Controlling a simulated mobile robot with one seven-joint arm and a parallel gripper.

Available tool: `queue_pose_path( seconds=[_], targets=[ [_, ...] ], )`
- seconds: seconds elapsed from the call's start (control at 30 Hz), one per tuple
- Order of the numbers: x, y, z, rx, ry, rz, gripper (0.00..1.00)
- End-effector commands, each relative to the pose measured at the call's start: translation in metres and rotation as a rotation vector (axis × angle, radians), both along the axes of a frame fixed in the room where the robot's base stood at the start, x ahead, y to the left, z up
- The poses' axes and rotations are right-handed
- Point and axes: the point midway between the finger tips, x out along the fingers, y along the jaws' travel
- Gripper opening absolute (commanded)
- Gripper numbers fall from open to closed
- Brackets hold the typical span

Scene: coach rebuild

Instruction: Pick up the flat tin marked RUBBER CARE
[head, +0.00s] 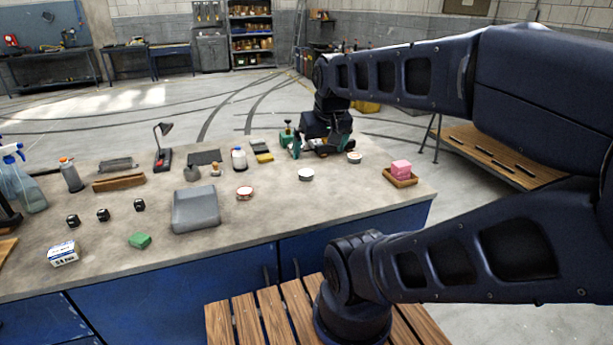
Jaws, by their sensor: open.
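Several small round flat tins lie on the grey bench top, and their lettering is too small to read. One tin with a red rim (245,193) lies near the middle, right of a grey box-shaped block. A white-topped tin (306,175) lies further right. Another pale-topped tin with a reddish side (354,157) lies near the far right, just right of my gripper. I cannot tell which is marked RUBBER CARE. My gripper (322,150) is open, low at the bench's far right edge. Its fingers are hard to separate from dark and green shapes there.
The grey block (196,209) stands mid-bench. The front middle of the bench (265,225) is clear.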

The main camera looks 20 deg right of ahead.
Motion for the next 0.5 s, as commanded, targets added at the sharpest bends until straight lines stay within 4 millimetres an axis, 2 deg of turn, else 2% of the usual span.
queue_pose_path(
  seconds=[0.03,0.1,0.37,0.5],
  targets=[
    [0.0,0.0,0.0,0.0,0.0,0.0,0.96],
    [0.0,0.0,0.0,0.0,0.0,0.0,0.85],
    [0.0002,0.0,0.0,-0.001,0.0,0.002,0.85],
    [0.0086,-0.0022,-0.0006,-0.03,0.01,0.04,0.85]
  ],
)
